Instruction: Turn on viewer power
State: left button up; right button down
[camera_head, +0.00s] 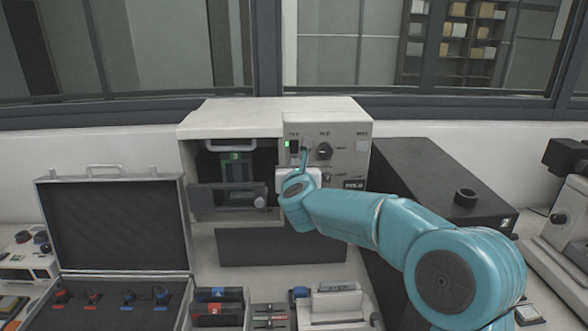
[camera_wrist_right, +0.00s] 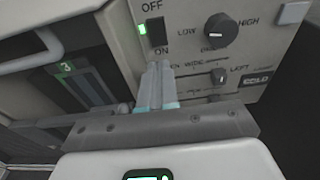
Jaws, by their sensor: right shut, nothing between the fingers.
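The viewer (camera_head: 240,108) is a beige box at the back centre of the bench. Its panel holds a black rocker power switch (camera_head: 294,147), marked OFF above and ON below in the right wrist view (camera_wrist_right: 157,33). A small green lamp (camera_wrist_right: 142,29) glows beside the switch. My right gripper (camera_head: 304,153) reaches in from the right and is shut and empty. In the right wrist view its fingertips (camera_wrist_right: 156,68) are just below the switch, over the ON label; I cannot tell whether they touch the panel. My left gripper is not in view.
The viewer's front bay is open, with a dark unit marked 3 (camera_head: 237,165) inside. An open case (camera_head: 115,225) stands left; a black box (camera_head: 430,165) stands right.

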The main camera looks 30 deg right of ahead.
jog(key=f+b+v, duration=0.2)
jog(key=b+v, duration=0.2)
jog(key=v, duration=0.5)
jog(key=shift+s, duration=0.2)
jog(key=shift+s+a, duration=0.1)
jog(key=shift+a, duration=0.05)
jog(key=shift+f, duration=0.15)
